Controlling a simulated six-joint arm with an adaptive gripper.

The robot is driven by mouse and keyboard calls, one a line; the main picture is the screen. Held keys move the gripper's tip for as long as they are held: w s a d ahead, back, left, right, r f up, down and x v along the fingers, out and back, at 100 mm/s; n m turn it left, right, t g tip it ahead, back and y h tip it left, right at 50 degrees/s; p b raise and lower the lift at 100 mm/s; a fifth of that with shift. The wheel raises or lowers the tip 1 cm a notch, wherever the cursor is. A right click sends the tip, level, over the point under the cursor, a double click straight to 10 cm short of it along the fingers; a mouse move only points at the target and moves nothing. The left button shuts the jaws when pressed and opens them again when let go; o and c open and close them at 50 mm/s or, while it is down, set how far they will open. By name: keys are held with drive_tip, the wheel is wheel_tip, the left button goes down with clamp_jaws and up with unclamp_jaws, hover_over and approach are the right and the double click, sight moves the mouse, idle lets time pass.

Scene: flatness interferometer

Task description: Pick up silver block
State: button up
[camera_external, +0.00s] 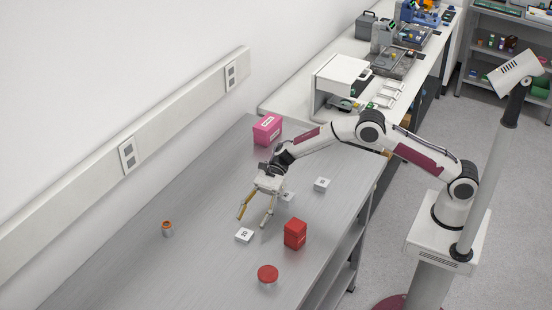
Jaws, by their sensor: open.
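Three small pale grey-white blocks lie on the grey metal table (190,270). One block (244,236) with dark marking on top is just below my gripper in the picture. A second block (321,184) is to the right and farther back. A third block (288,197) is partly hidden behind my gripper's right side. I cannot tell which of them is the silver block. My gripper (251,222) is open, its fingers spread and pointing down, with nothing seen between them. I cannot tell its exact height above the table.
A red box (295,234) stands right of my gripper. A round red-topped object (268,274) is nearer the front. A small orange-capped jar (167,229) stands at left, a pink box (267,130) at the back. The table's left front area is clear.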

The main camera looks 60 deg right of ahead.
sight(245, 233)
drive_tip(key=shift+x, duration=2.6)
drive_tip(key=shift+f, duration=0.15)
drive_tip(key=shift+d, duration=0.1)
drive_tip(key=c, duration=1.3)
